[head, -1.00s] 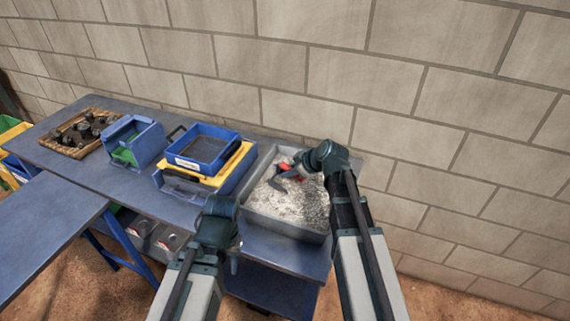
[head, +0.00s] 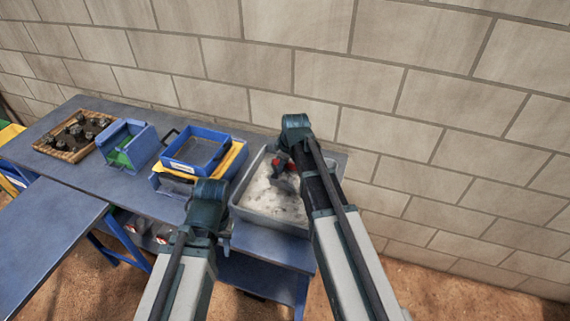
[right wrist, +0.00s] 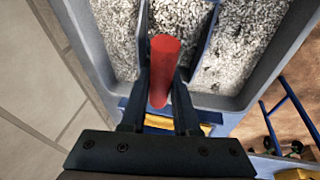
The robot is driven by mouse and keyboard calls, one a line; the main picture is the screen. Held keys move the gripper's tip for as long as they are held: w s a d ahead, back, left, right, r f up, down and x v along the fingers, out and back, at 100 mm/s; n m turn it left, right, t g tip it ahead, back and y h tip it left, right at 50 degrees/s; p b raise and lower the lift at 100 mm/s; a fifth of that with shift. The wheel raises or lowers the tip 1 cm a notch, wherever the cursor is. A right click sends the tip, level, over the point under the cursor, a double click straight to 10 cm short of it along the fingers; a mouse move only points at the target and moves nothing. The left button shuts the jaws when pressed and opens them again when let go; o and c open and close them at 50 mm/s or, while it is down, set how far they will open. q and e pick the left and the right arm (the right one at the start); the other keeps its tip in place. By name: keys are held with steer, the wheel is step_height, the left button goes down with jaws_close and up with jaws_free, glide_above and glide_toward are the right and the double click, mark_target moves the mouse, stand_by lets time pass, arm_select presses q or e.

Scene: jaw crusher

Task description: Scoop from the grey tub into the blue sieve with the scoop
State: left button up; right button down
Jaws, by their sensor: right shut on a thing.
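The grey tub (head: 262,221) stands at the right end of the bench, filled with pale grains. My right gripper (head: 284,170) is over the tub, shut on the red handle of the scoop (right wrist: 163,75). In the right wrist view the handle sits between the fingers. The scoop's dark-edged pan lies beyond it, with pale grains showing between its edges; I cannot tell how deep it sits. The blue sieve (head: 196,150) stands left of the tub and looks empty. My left gripper (head: 226,243) hangs in front of the bench, left of the tub; its jaws are unclear.
The sieve rests on a yellow-and-blue container (head: 233,163). A blue bin (head: 128,145) with something green and a wooden tray (head: 73,136) of dark rocks stand further left. A block wall (head: 430,130) rises closely behind the bench.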

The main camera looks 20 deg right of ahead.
steer(key=shift+w+a+r+p, duration=0.15)
steer(key=shift+r+p, duration=0.3)
steer(key=shift+r, duration=0.15)
steer(key=shift+w+a+r+p, duration=0.1)
steer(key=shift+r+p, duration=0.35)
steer(key=shift+r, duration=0.2)
steer(key=shift+w+a+r+p, duration=0.15)
steer(key=shift+r+p, duration=0.3)
steer(key=shift+r, duration=0.15)
